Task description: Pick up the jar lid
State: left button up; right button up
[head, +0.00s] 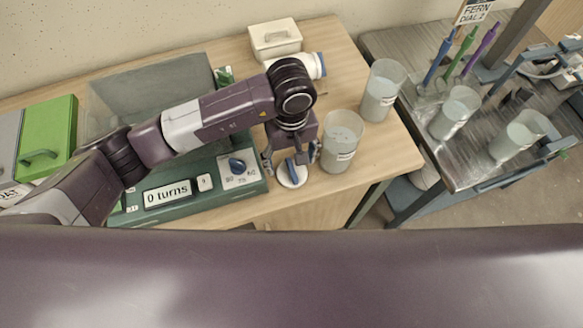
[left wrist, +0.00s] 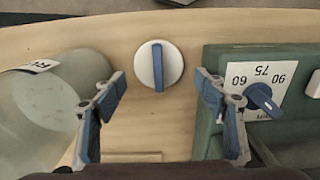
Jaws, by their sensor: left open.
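The jar lid (head: 293,177) is a white disc with a blue bar grip across its top. It lies flat on the wooden table, between the green machine and a bucket. My left gripper (head: 291,160) is above it, pointing down, open and empty. In the left wrist view the jar lid (left wrist: 173,64) lies ahead of the two spread fingers (left wrist: 160,88), near the middle between them, with its blue bar running along the view. The gripper hides part of the lid in the head view. My right gripper is not in view.
A glaze bucket (head: 342,143) stands close right of the lid, another (head: 383,90) behind it. The green machine (head: 215,190) with a blue dial is close on the left. A white and blue item (head: 314,65) and a white box (head: 275,39) are at the back.

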aim_at(292, 169)
pick_arm(q)
jog(key=f, duration=0.1)
jog(key=f+p, duration=0.1)
jog(key=f, duration=0.1)
jog(key=shift+s+d+f, duration=0.2)
jog(key=shift+f, duration=0.05)
jog(key=shift+w+f, duration=0.1)
jog(key=shift+f, duration=0.3)
jog(key=shift+c, duration=0.4)
jog(key=c, duration=0.9)
jog(key=shift+r, duration=0.15)
